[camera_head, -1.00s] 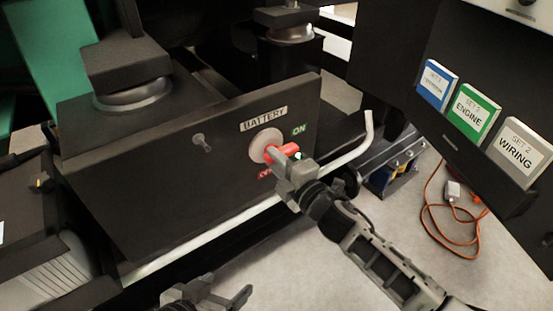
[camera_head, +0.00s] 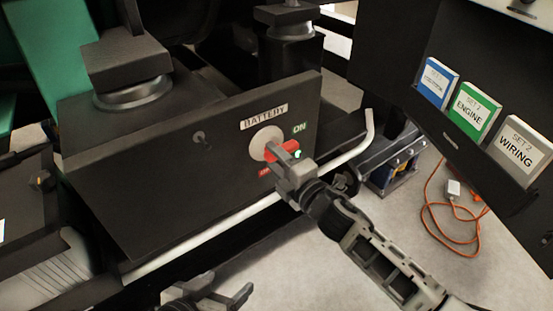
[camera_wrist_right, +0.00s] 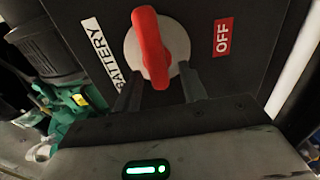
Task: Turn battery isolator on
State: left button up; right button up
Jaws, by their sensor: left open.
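The battery isolator is a red handle (camera_head: 283,150) on a round pale disc (camera_head: 262,141), set in a dark panel (camera_head: 150,190). A green ON label (camera_head: 299,128) is at its upper right, and a partly hidden red OFF label (camera_head: 265,173) is below it. My right gripper (camera_head: 290,165) is at the handle. In the right wrist view its two fingers (camera_wrist_right: 160,90) stand apart, one on each side of the red handle (camera_wrist_right: 150,45), with visible gaps. The OFF label (camera_wrist_right: 222,37) is to the right there. My left gripper (camera_head: 225,295) is open and empty at the bottom edge.
A pale bent rail (camera_head: 240,218) runs along the panel's lower edge and turns up at its right end. Blue, green and grey binders (camera_head: 475,110) sit on a dark shelf at the right. An orange cable (camera_head: 435,215) lies on the floor.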

jog(key=shift+d, duration=0.1)
jog(key=p+v, duration=0.1)
jog(key=v, duration=1.4)
jog(key=shift+s+d+p, duration=0.2)
jog(key=shift+s+p, duration=0.15)
jog(key=shift+s, duration=0.05)
jog(key=shift+r, duration=0.15)
